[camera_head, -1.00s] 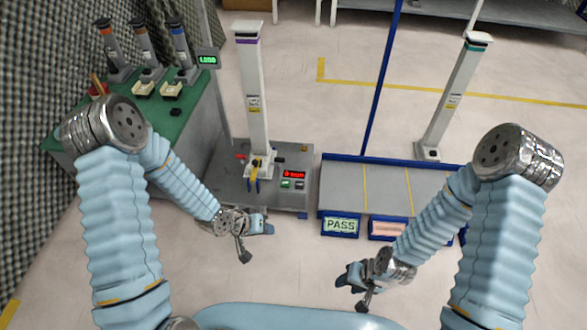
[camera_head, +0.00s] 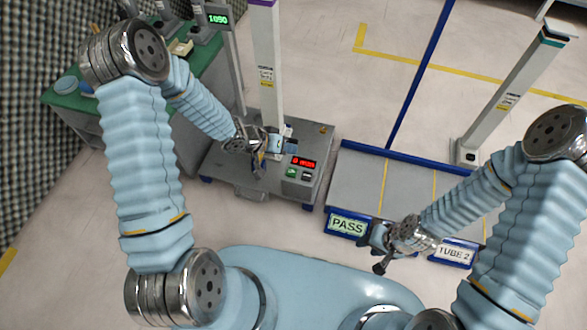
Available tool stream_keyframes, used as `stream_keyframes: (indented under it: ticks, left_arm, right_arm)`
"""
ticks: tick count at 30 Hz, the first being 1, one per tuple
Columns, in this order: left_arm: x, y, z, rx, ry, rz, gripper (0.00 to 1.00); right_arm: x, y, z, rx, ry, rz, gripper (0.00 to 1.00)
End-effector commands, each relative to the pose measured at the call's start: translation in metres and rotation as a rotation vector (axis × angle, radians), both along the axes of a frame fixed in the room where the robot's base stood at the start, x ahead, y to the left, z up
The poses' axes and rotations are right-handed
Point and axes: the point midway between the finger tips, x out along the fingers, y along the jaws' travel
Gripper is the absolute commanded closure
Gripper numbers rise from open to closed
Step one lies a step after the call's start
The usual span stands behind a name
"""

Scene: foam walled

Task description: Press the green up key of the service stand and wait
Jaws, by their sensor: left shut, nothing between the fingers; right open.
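The service stand (camera_head: 225,168) is a grey base with a white column (camera_head: 267,70) at its back. A small control box (camera_head: 297,185) on its front right has a red lit display (camera_head: 304,163), a green key (camera_head: 291,172) and a dark key (camera_head: 307,176) beside it. My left gripper (camera_head: 277,147) is shut and empty, over the stand at the foot of the column, a little behind and left of the green key. It looks apart from the key. My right gripper (camera_head: 374,245) is open, in front of the PASS sign's right side.
A grey bay (camera_head: 355,180) with blue edges stands right of the stand, with a PASS sign (camera_head: 346,225) and a TUBE 2 sign (camera_head: 456,251). A second white column (camera_head: 508,90) stands behind it. A green table (camera_head: 70,100) is at left, near a green readout (camera_head: 218,18).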

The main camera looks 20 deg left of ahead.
Motion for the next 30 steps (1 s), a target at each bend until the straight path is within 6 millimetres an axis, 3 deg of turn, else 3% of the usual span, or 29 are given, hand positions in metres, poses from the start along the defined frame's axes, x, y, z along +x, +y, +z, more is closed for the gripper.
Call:
stream_keyframes:
  ticks: [8, 22, 30]
  left_arm:
    - [0.0, 0.0, -0.008, 0.0, 0.001, -0.001, 1.0]
    - [0.0, 0.0, -0.068, 0.001, 0.0, 0.001, 1.0]
    - [0.0, 0.0, -0.088, 0.0, 0.0, 0.0, 1.0]
  right_arm:
    - [0.0, 0.001, -0.008, 0.001, 0.001, 0.0, 0.57]
    - [-0.001, 0.005, -0.071, 0.014, 0.008, 0.007, 0.57]
    - [0.0, 0.005, -0.082, 0.013, 0.004, 0.005, 0.57]
